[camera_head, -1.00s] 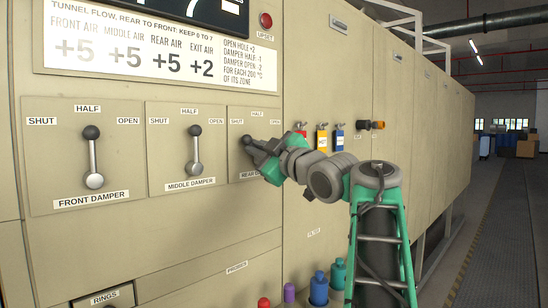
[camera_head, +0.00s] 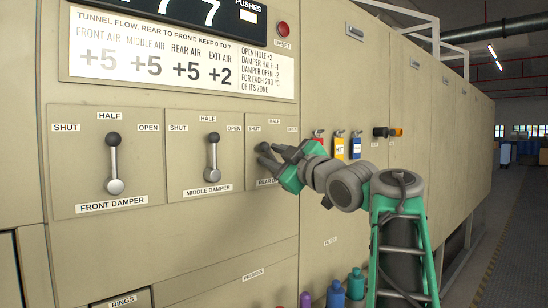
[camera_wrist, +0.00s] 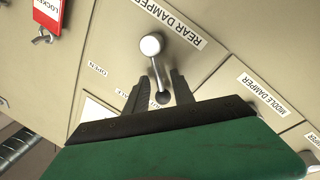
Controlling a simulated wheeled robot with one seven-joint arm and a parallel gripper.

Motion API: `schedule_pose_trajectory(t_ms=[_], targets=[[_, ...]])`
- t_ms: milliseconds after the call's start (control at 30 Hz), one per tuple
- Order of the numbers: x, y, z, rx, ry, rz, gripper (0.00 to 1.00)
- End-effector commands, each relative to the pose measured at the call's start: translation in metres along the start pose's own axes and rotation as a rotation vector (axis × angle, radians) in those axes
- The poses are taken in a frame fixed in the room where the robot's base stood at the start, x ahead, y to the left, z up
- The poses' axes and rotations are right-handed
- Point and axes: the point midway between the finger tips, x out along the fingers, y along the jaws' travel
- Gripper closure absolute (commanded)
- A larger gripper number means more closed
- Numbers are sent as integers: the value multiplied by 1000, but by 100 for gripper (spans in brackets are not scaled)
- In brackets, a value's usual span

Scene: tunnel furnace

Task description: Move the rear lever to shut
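The rear lever has a silver pivot ball (camera_wrist: 152,44) and a dark knob (camera_wrist: 162,97) in the wrist view. It leans off half toward the shut side. My gripper (camera_wrist: 162,77) has a finger on each side of the knob, with small gaps showing, so it looks open around the lever. In the head view, my gripper (camera_head: 264,154) is at the rear damper panel (camera_head: 252,124) and hides most of the lever. The rear damper label (camera_wrist: 180,25) shows in the wrist view.
The middle lever (camera_head: 212,158) and front lever (camera_head: 114,165) stand near half, to the left. Bottles (camera_head: 336,293) stand below. A red lamp (camera_head: 283,29) is above.

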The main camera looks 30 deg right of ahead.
Motion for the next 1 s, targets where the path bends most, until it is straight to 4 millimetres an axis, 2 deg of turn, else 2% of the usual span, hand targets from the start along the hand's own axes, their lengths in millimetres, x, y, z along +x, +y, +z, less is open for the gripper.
schedule_pose_trajectory(t_ms=[133,333,500,867,967,1000], targets=[[-18,1,2,-3,-3,4,70],[-60,0,2,-2,-4,4,70],[-77,0,1,-1,-1,1,70],[-77,0,0,1,0,-1,70],[-66,-8,-1,48,-26,-17,70],[-57,-18,0,93,-54,-34,70]])
